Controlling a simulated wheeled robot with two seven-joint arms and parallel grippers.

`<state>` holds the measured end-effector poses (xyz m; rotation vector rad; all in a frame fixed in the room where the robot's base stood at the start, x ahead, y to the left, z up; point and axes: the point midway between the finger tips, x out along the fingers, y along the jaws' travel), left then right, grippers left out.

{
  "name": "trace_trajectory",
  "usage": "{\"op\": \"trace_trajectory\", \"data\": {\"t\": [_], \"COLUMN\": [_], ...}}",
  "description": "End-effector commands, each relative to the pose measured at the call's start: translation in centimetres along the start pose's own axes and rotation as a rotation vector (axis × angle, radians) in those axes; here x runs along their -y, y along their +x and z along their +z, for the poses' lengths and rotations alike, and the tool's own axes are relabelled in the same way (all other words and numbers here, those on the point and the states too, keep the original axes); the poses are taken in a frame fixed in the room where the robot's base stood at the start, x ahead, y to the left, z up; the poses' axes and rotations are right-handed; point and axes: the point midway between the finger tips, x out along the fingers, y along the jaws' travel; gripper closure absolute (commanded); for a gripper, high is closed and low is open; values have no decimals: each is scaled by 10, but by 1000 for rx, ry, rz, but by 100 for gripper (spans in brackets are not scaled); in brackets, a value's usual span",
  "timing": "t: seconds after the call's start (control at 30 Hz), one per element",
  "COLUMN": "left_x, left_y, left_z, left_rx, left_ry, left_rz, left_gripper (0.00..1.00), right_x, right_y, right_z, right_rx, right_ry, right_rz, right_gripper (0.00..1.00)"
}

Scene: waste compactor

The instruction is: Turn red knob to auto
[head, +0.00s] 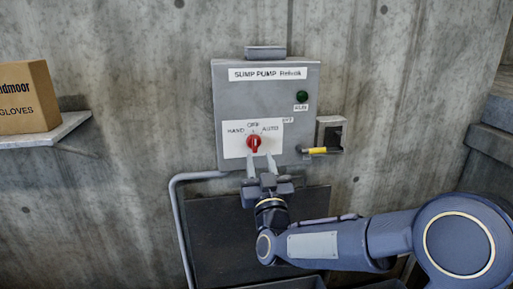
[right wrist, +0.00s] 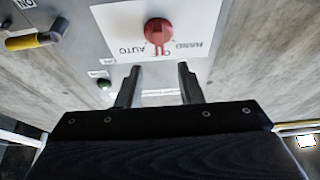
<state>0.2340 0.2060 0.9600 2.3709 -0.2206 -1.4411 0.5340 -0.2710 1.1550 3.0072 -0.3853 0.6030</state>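The red knob (head: 254,144) sits on a white label plate (head: 273,133) marked HAND, OFF and AUTO, low on the grey sump pump box (head: 230,100). It also shows in the right wrist view (right wrist: 157,31), where its ridge appears to point toward OFF. That view shows the panel upside down, with AUTO at left. My right gripper (head: 261,160) is just below the knob in the head view, fingers pointing up at it. Its two fingers (right wrist: 158,67) are apart with nothing between them, and the knob lies beyond their tips. My left gripper is not in view.
A yellow handle (head: 316,151) sticks out at the box's lower right, beside a small switch unit (head: 331,131). A green lamp (head: 302,97) is above right of the knob. A cardboard box (head: 25,100) stands on a shelf (head: 48,134) at left. A grey conduit (head: 177,215) runs below.

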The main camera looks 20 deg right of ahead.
Motion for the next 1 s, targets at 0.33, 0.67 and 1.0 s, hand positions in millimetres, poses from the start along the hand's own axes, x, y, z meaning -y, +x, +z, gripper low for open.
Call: {"op": "trace_trajectory", "data": {"t": [0.33, 0.67, 1.0], "left_x": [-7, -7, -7], "left_y": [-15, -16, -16], "left_z": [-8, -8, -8], "left_rx": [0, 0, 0], "left_ry": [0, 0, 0], "left_rz": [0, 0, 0], "left_gripper": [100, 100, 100], "right_x": [0, 0, 0], "right_y": [53, 60, 60], "right_z": [-1, 0, 0], "right_rx": [3, 2, 3], "right_ry": [0, 1, 1], "right_rz": [-1, -1, -2], "right_gripper": [66, 66, 100]}}
